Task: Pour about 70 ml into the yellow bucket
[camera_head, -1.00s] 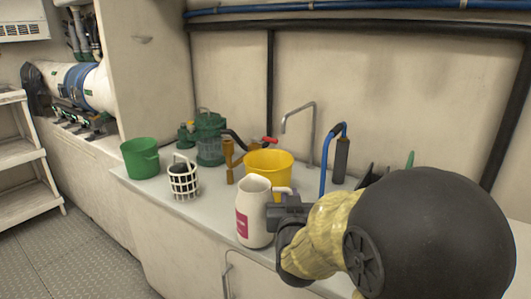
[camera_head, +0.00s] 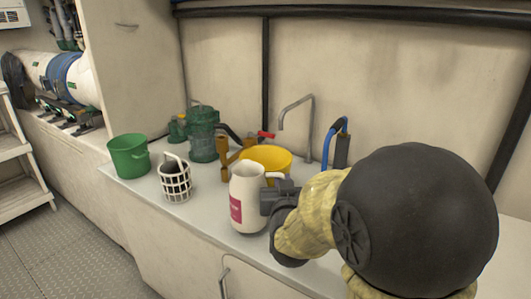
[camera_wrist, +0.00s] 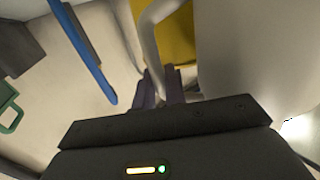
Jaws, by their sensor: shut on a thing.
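A white jug (camera_head: 246,188) with a red label is upright in the head view, just in front of the yellow bucket (camera_head: 281,163) on the counter. My gripper (camera_head: 284,193) is shut on the jug's handle at its right side. In the wrist view the fingers (camera_wrist: 164,92) close around the pale handle, with the jug's body (camera_wrist: 260,50) filling the right. The yellow bucket (camera_wrist: 177,32) shows behind the handle there. The jug hides the bucket's lower left part. The contents of the jug and bucket cannot be seen.
A green bucket (camera_head: 129,156) and a white basket (camera_head: 174,180) stand on the counter (camera_head: 200,213) to the left. A green strainer (camera_head: 202,135) and a brown valve with a red handle (camera_head: 226,152) are behind the jug.

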